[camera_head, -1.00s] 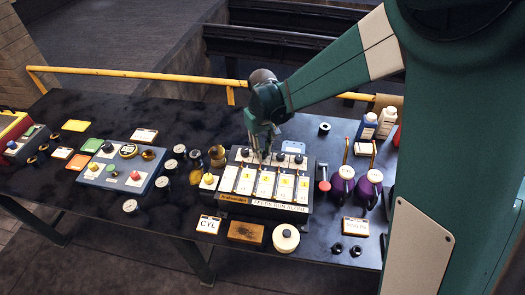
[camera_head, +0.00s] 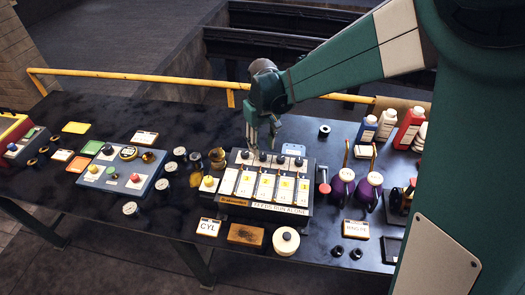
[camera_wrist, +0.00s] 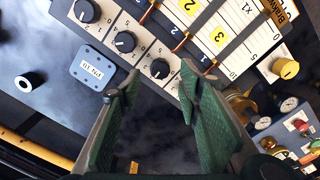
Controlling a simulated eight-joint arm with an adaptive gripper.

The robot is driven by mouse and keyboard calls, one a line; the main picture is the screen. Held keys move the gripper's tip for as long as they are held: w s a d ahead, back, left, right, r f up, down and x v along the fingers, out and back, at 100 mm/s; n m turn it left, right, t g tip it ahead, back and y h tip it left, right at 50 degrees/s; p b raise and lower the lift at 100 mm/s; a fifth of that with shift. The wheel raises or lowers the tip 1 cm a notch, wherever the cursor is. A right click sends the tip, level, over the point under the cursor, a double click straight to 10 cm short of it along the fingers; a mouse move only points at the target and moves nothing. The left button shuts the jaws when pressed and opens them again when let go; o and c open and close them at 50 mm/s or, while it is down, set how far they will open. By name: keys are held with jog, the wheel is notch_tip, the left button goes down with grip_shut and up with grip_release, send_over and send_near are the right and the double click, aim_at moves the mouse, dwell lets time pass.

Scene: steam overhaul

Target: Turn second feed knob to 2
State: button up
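The feed panel (camera_head: 222,214) is a grey box with a row of dark knobs along its back edge and white, yellow-numbered plates in front. The second knob from the left (camera_wrist: 160,68) is dark and round, with a pale pointer mark; I cannot read its setting for sure. In the head view my gripper (camera_head: 261,147) points down just over the left part of the knob row. In the wrist view my gripper (camera_wrist: 161,80) is open, its two green fingers apart, with that knob between and just beyond the tips. The leftmost knob is hidden behind the right finger there.
Two neighbouring knobs (camera_wrist: 124,41) (camera_wrist: 86,10) sit close by. A yellow knob (camera_head: 209,182) stands at the panel's left end. A blue control box (camera_head: 122,178) lies left.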

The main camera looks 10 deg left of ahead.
aim_at(264, 156)
notch_tip(264, 156, up, 8)
dwell(0.5)
jog(key=shift+d, duration=0.15)
dwell(0.3)
jog(key=s+d+r+m+t+b, duration=0.1)
jog(key=s+d+r, duration=0.15)
jog(key=d, duration=0.45)
jog(key=s+d+r+m+t+b, duration=0.1)
jog(key=s+d+r+m, duration=0.15)
jog(key=d, duration=0.35)
jog(key=s+d+r+t+b, duration=0.1)
jog(key=s+d+r, duration=0.1)
jog(key=s+d, duration=0.35)
jog(key=s+d+f+m+t+b, duration=0.2)
jog(key=s+d+f+m+t, duration=0.2)
jog(key=s+d, duration=0.8)
jog(key=d, duration=0.3)
jog(key=shift+s+d+f, duration=0.15)
jog(key=shift+d+f, duration=0.05)
jog(key=shift+d, duration=0.2)
